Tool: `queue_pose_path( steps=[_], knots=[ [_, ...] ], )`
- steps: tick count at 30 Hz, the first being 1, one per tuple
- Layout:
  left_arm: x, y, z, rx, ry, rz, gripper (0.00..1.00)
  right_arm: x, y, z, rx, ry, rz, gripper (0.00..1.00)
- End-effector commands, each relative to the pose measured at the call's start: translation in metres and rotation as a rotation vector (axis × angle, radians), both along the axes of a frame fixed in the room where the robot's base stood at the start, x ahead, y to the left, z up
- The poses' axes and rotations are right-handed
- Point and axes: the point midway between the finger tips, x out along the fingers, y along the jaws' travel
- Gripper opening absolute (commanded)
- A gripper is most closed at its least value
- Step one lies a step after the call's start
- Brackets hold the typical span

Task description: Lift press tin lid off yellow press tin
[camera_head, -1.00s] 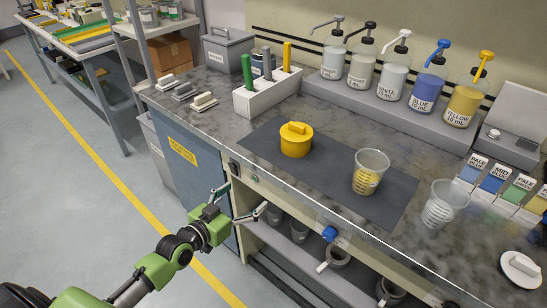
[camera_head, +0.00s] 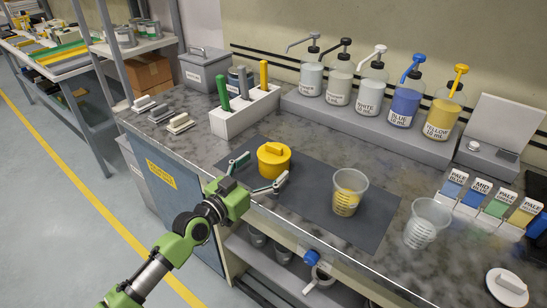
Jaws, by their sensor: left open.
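The yellow press tin (camera_head: 273,168) stands upright on the dark mat toward the mat's left end. Its yellow lid (camera_head: 274,152) sits on top, with a raised bar handle. My left gripper (camera_head: 262,173) is open, with its fingers spread in front of the tin at the counter's front edge. One fingertip is near the tin's left side and the other near its lower right. I cannot tell whether either fingertip touches the tin. My right gripper is not in view.
A clear cup with yellow contents (camera_head: 350,192) stands right of the tin on the mat (camera_head: 300,182). An empty clear cup (camera_head: 427,223) stands farther right. A white holder (camera_head: 245,112) with coloured sticks is behind the tin. Pump bottles (camera_head: 406,100) line the back.

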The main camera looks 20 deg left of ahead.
Motion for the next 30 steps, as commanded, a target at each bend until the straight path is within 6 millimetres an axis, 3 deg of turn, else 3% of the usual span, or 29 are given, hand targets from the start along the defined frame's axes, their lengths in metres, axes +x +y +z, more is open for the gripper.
queue_pose_path(
  steps=[3, 9, 21, 27, 29, 30],
  knots=[
    [0.021, -0.007, 0.001, -0.002, -0.002, 0.001, 0.84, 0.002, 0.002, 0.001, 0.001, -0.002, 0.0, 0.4],
    [0.042, -0.015, 0.0, -0.001, 0.0, 0.001, 0.84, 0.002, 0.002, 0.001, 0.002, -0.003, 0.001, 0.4],
    [0.048, -0.017, 0.0, 0.001, 0.0, 0.001, 0.84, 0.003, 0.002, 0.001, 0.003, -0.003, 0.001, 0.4],
    [0.048, -0.017, 0.0, 0.001, 0.0, 0.001, 0.38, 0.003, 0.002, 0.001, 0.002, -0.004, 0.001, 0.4],
    [0.048, -0.017, 0.0, 0.001, 0.0, 0.001, 0.38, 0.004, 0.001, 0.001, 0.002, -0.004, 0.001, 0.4],
    [0.048, -0.017, 0.0, 0.001, 0.0, 0.001, 0.55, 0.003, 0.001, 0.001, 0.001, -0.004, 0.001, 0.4]
  ],
)
